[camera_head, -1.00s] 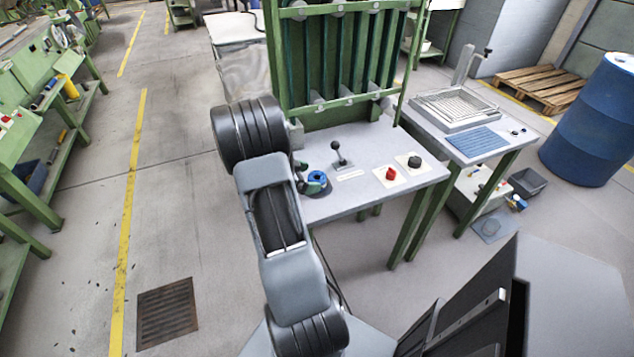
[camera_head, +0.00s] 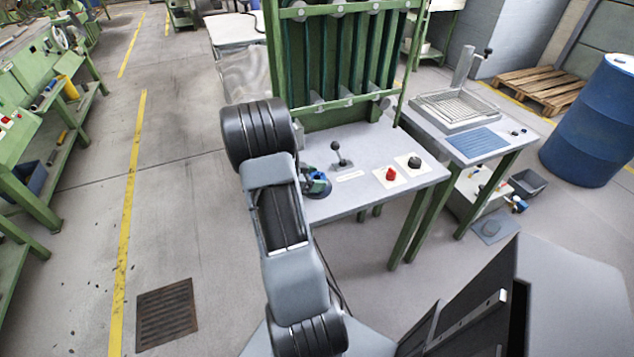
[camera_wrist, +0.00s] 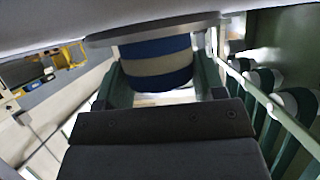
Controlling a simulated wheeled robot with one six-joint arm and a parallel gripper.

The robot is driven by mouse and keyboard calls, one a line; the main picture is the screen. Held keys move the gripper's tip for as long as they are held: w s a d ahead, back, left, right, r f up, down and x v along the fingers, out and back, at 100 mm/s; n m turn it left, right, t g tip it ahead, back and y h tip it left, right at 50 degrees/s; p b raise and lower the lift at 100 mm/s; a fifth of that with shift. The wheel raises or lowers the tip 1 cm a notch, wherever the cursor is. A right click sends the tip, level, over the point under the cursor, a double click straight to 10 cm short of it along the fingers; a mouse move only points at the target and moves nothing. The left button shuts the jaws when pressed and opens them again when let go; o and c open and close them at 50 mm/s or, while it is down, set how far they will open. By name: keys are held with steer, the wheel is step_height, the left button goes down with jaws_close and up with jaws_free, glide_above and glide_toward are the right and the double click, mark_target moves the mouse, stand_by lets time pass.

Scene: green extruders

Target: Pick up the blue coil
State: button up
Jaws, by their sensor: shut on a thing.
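The blue coil (camera_head: 319,183) is at the left front part of the grey table, beside a black-knobbed lever; my arm and gripper partly hide it. In the wrist view the coil (camera_wrist: 155,62) shows blue and pale bands, with a grey flange across its upper side. My gripper (camera_head: 311,185) is at the coil. In the wrist view its two dark green fingers (camera_wrist: 160,78) stand on either side of the coil, shut on it. I cannot tell whether the coil touches the tabletop.
The lever (camera_head: 340,156), a red button (camera_head: 390,174) and a black knob (camera_head: 414,161) stand on the table (camera_head: 375,203). A green frame (camera_head: 335,60) rises behind. A second table with a wire tray (camera_head: 458,112) is to the right. Open floor lies left.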

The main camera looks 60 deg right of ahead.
steer(key=shift+c, duration=0.8)
steer(key=shift+r, duration=0.2)
